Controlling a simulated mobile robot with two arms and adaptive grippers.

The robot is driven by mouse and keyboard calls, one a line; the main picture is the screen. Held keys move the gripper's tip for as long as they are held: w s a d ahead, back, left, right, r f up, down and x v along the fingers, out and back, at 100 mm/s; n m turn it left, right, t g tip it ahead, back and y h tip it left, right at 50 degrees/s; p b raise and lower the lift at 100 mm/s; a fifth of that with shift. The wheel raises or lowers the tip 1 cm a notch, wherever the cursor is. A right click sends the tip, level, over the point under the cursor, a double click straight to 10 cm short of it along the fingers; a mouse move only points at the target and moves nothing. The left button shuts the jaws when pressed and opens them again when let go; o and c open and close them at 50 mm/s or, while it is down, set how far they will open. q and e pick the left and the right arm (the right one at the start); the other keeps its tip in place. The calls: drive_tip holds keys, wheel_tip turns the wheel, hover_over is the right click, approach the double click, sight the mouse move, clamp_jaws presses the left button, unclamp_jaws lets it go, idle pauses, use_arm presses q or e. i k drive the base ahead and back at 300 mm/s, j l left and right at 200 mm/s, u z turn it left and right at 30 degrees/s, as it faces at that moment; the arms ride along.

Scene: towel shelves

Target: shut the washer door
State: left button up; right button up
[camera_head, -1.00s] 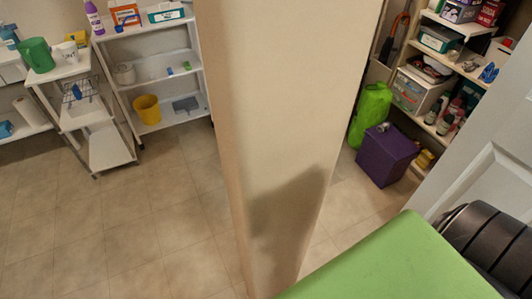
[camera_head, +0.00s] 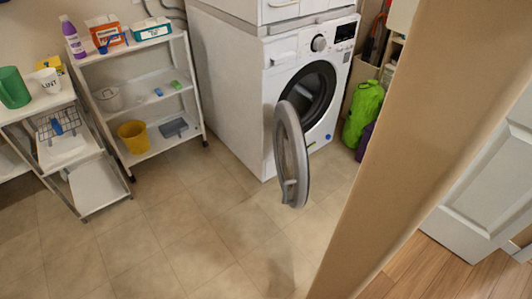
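The white washer (camera_head: 275,103) stands against the back wall in the middle of the head view. Its round door (camera_head: 292,156) is swung wide open toward me, with the dark drum opening (camera_head: 306,95) showing behind it. The door hangs from the left part of the opening, and its handle (camera_head: 288,190) is low on its near edge. Neither gripper shows in the view.
A tan wall edge (camera_head: 405,140) stands close on the right, between me and a white door (camera_head: 490,180). White shelves (camera_head: 165,82) and a white cart (camera_head: 78,150) stand at the left. The tiled floor (camera_head: 185,235) before the washer is clear. A green bag (camera_head: 362,113) stands right of the washer.

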sight(291, 154)
drive_tip(key=j+z, duration=0.15)
drive_tip(key=j, duration=0.25)
drive_tip(key=i+j+z, duration=0.15)
drive_tip(key=j, duration=0.6)
drive_tip(key=i+j, duration=0.1)
drive_tip(key=j, duration=0.3)
